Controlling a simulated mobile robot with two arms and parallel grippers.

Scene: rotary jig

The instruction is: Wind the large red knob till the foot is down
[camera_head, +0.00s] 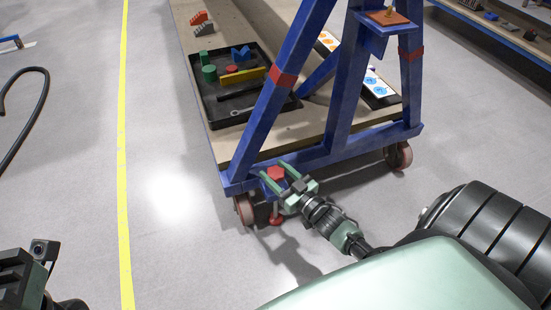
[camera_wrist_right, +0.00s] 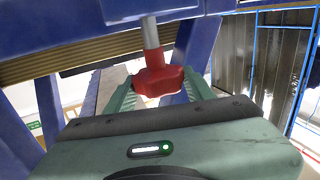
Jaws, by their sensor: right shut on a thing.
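The large red knob (camera_head: 276,173) is at the near corner of the blue frame, on an upright screw. My right gripper (camera_head: 279,175) is shut on the knob, with one green finger on each side. In the right wrist view the lobed red knob (camera_wrist_right: 158,80) sits between the two fingers, under a grey metal rod (camera_wrist_right: 150,33). The red foot (camera_head: 276,219) shows below the frame, close to the floor; I cannot tell whether it touches. Part of my left wrist (camera_head: 22,275) shows at the bottom left, its fingers not visible.
The blue frame (camera_head: 330,155) stands on castors, one (camera_head: 244,209) beside the foot and one (camera_head: 398,156) further right. A black tray (camera_head: 205,110) with coloured parts lies on its wooden deck. Open floor with a yellow line (camera_head: 122,150) is on the left.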

